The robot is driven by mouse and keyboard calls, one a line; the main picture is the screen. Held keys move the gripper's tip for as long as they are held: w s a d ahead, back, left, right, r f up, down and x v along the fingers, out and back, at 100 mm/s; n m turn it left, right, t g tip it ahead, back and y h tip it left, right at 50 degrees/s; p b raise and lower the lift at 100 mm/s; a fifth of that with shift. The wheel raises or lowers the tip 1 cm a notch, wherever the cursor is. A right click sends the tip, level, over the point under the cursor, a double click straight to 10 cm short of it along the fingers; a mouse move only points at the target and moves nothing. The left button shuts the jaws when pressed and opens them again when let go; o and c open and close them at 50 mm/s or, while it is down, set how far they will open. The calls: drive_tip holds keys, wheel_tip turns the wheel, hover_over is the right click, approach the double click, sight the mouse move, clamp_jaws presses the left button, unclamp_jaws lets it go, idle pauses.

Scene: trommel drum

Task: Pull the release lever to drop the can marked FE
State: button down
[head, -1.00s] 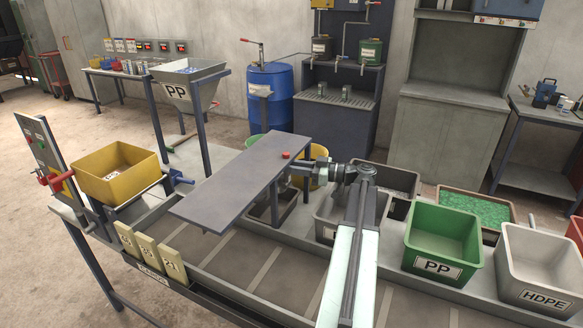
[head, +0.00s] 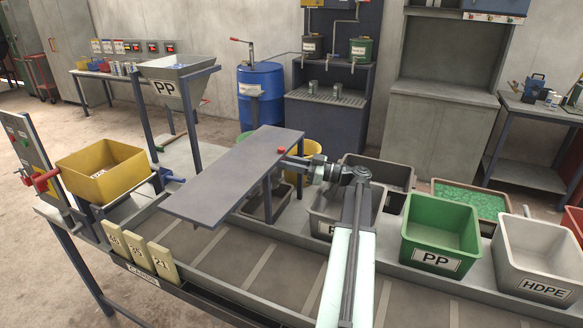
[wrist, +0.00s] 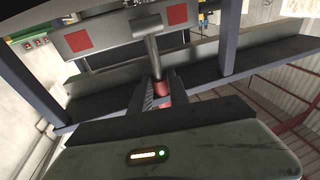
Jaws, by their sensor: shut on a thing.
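In the wrist view a grey lever rod (wrist: 153,57) hangs from a grey bar with red squares and ends in a red grip. My gripper (wrist: 162,91) is shut on this red grip, one dark finger on each side. In the head view my gripper's jaws are hard to make out at the right edge of the long grey plate (head: 225,185), close to a small red piece (head: 281,150). I cannot tell if that piece is the lever's grip. No can with a readable FE mark shows.
A conveyor (head: 230,262) runs below the plate, with numbered tags (head: 136,252) at its front edge. A yellow bin (head: 92,178) stands left. A green PP bin (head: 438,246) and a white HDPE bin (head: 548,266) stand right. Dark posts (wrist: 228,45) flank my gripper in the wrist view.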

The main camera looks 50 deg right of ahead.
drive_tip(key=shift+s+d, duration=0.25)
drive_tip(key=shift+d, duration=0.05)
drive_tip(key=c, duration=1.3)
unclamp_jaws()
drive_tip(key=shift+o, duration=0.2)
drive_tip(key=shift+w, duration=0.1)
drive_tip(key=v, duration=0.8)
drive_tip(key=shift+b, duration=0.4)
drive_tip(key=shift+a, duration=0.15)
